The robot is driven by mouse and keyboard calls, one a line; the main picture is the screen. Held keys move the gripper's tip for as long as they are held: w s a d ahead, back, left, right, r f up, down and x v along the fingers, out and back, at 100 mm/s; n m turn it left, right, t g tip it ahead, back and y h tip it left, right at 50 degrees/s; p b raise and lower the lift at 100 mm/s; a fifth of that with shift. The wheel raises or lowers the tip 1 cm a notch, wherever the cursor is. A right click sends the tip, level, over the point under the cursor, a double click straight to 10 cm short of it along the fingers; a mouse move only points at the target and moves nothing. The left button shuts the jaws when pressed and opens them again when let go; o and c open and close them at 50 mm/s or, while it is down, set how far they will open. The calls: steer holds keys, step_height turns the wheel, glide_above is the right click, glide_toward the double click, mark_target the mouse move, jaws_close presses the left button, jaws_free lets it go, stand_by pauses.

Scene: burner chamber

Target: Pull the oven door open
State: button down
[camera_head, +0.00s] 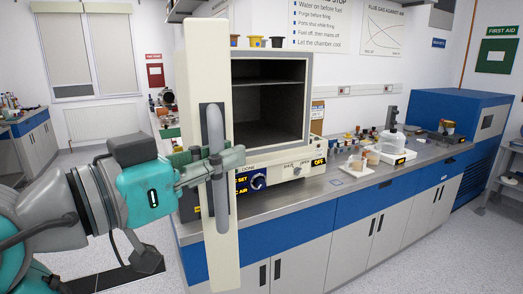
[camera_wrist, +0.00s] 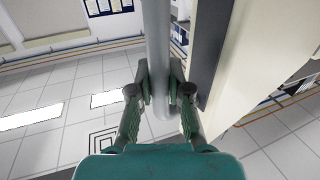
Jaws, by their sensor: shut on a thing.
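The oven (camera_head: 270,100) stands on the bench with its dark chamber and inner shelf in plain view. Its cream door (camera_head: 194,65) is swung open to the left and is seen nearly edge-on in the head view. A grey vertical bar handle (camera_head: 220,208) is on the door. My gripper (camera_head: 222,160) is shut on the handle at about mid-height. In the wrist view the fingers (camera_wrist: 160,92) sit on both sides of the grey handle, with the door panel (camera_wrist: 240,60) just to the right.
The steel bench top (camera_head: 345,185) runs to the right, with small containers (camera_head: 365,158) and a white device (camera_head: 392,135) on it. A blue cabinet (camera_head: 455,115) stands at the far right.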

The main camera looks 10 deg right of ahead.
steer(key=shift+s+a, duration=0.15)
steer(key=shift+a, duration=0.35)
steer(key=shift+s+a, duration=0.15)
steer(key=shift+a, duration=0.35)
steer(key=c, duration=1.1)
jaws_free()
steer(key=shift+s+a, duration=0.1)
steer(key=shift+a, duration=0.05)
steer(key=v, duration=1.1)
steer(key=shift+s+a, duration=0.25)
